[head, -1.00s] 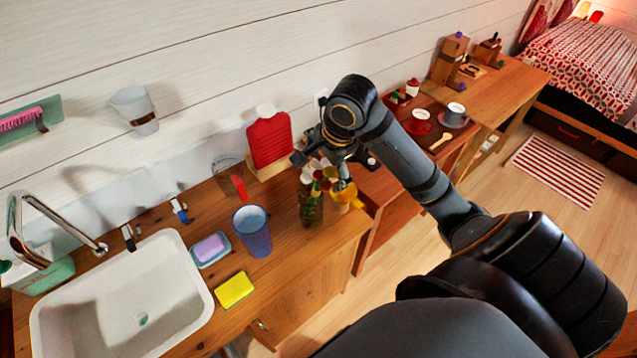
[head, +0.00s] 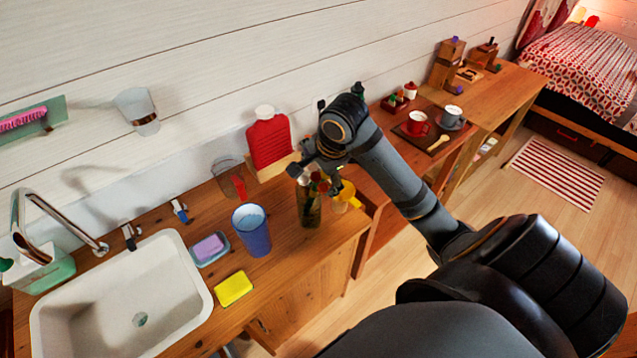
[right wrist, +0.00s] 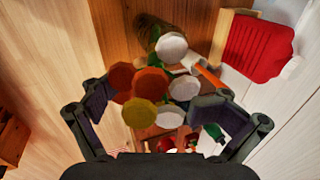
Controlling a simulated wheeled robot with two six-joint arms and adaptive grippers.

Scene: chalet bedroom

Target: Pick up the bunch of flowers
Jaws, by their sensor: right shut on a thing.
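The bunch of flowers stands in a dark glass vase (head: 311,209) on the wooden counter; only a few blooms (head: 318,186) show under my gripper in the head view. In the right wrist view the bunch (right wrist: 152,82) has white, orange, red and yellow blooms, with the vase (right wrist: 154,36) beyond them. My right gripper (head: 321,174) is over the vase mouth and shut on the bunch. In the right wrist view the fingers (right wrist: 152,108) lie on both sides of the blooms; the contact itself is hidden. My left gripper is out of view.
A yellow object (head: 347,196) stands just right of the vase, partly hidden. A blue cup (head: 252,230), a yellow sponge (head: 234,288) and the sink (head: 128,292) lie left.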

